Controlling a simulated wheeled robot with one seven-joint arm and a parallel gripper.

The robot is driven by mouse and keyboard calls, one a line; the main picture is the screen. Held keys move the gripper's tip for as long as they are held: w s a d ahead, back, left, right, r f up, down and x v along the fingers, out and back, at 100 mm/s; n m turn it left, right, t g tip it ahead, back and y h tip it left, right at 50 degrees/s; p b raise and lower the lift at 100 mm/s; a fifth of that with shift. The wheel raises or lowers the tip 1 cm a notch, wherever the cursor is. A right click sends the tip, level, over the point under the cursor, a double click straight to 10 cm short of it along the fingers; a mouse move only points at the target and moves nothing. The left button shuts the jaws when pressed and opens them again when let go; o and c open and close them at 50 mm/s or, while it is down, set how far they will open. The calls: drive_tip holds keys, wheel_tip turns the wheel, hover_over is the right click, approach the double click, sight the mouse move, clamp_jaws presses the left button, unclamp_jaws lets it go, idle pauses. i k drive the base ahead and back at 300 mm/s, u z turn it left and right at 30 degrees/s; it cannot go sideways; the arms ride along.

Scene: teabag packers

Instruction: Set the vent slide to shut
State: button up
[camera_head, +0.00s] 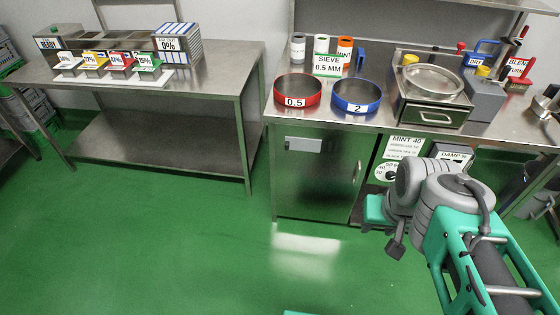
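I cannot make out a vent slide for certain in the head view. A box labelled "DAMP %" (452,155) stands in the open bay under the right bench, partly hidden by my arm. Beside it are a sign reading "MINT 40" (405,146) and a round dial card (387,173). My grey and teal arm comes in from the lower right and covers much of this bay. I cannot pick out my gripper's fingers.
A cabinet door (320,172) is closed below. The left bench (215,82) holds teabag boxes. The green floor (170,240) is clear.

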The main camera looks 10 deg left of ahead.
sight(292, 142)
drive_tip(key=u, duration=0.6)
drive_tip(key=i, duration=0.4)
drive_tip(key=u, duration=1.65)
